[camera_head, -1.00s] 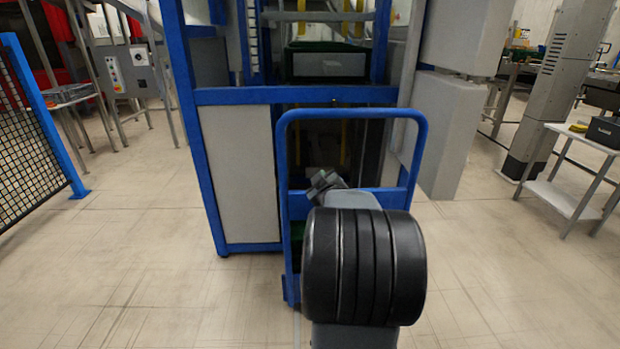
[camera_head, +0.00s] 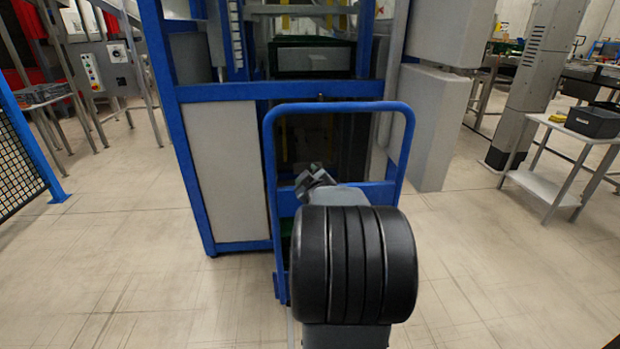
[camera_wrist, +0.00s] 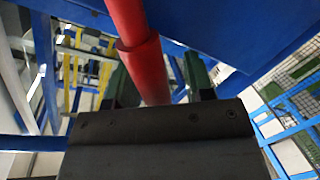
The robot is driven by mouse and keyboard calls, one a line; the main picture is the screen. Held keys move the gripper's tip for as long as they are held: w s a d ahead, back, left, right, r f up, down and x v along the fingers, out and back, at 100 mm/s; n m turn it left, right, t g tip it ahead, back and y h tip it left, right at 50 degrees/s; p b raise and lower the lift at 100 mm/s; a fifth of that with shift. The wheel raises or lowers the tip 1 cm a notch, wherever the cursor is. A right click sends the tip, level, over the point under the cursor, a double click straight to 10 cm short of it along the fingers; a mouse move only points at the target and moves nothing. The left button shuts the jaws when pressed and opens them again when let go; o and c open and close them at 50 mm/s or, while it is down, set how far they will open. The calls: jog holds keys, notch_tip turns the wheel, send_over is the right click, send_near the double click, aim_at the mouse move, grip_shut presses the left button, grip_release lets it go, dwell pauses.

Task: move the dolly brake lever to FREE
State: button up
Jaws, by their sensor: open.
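The dolly has a blue tube push handle (camera_head: 338,108) standing upright in front of me in the head view. In the wrist view a red bar (camera_wrist: 140,45), which looks like the brake lever, comes down from the top and runs between the two dark fingers of my gripper (camera_wrist: 158,85). The fingers are apart, one on each side of the bar. Whether either touches it cannot be told. The bar's lower end is hidden behind the gripper body. In the head view my arm blocks the lever and the fingertips. No FREE marking is readable.
A blue-framed machine (camera_head: 230,175) with grey panels stands right behind the dolly. A mesh fence (camera_head: 20,160) is at the left. A white table (camera_head: 555,185) with a dark bin (camera_head: 595,120) is at the right. The floor on both sides is clear.

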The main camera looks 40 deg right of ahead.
jog(key=v, duration=1.3)
jog(key=shift+s+a, duration=0.15)
jog(key=shift+s, duration=0.2)
jog(key=shift+r, duration=0.1)
